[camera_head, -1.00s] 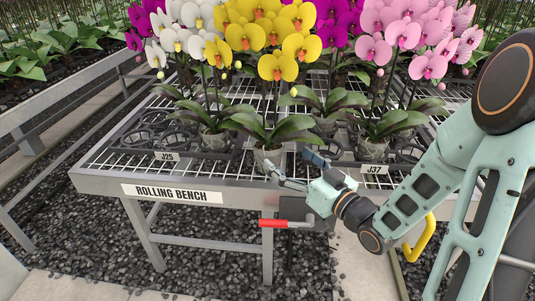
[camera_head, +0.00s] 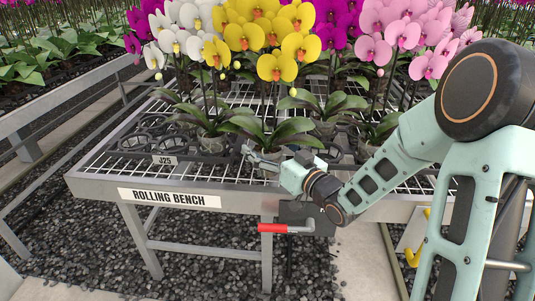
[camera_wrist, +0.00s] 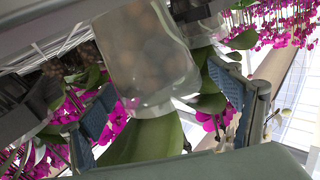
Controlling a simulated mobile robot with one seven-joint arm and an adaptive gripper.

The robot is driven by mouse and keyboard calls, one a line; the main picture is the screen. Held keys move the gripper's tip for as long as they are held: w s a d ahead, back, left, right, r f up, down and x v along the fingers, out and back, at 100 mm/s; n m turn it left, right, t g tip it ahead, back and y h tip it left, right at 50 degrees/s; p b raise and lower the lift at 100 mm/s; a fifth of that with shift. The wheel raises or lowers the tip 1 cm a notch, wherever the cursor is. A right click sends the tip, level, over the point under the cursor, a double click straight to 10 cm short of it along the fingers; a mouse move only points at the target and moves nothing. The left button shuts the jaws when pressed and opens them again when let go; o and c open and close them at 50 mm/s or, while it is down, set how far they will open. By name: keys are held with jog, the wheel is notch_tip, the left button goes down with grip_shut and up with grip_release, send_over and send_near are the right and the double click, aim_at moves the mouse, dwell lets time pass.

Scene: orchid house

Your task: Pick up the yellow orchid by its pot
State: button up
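The yellow orchid (camera_head: 275,67) stands upright at the front edge of the bench, its dark green leaves (camera_head: 270,133) low over its pot. In the head view my gripper (camera_head: 270,156) is at that pot and mostly hides it. In the wrist view the clear, rounded pot (camera_wrist: 148,55) is large and close. The two blue-padded fingers of my gripper (camera_wrist: 162,85) are spread wide, one on each side of the pot. I see gaps between pads and pot, so the gripper looks open. Whether the fingertips reach past the pot is unclear.
The wire-topped rolling bench (camera_head: 120,188) has black pot holders and a J25 tag (camera_head: 164,160). White orchids (camera_head: 178,40) stand left, pink orchids (camera_head: 400,32) right, magenta ones behind. A red handle (camera_head: 272,228) sticks out below the bench edge.

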jog(key=c, duration=1.6)
jog(key=shift+o, duration=0.2)
jog(key=shift+r, duration=0.1)
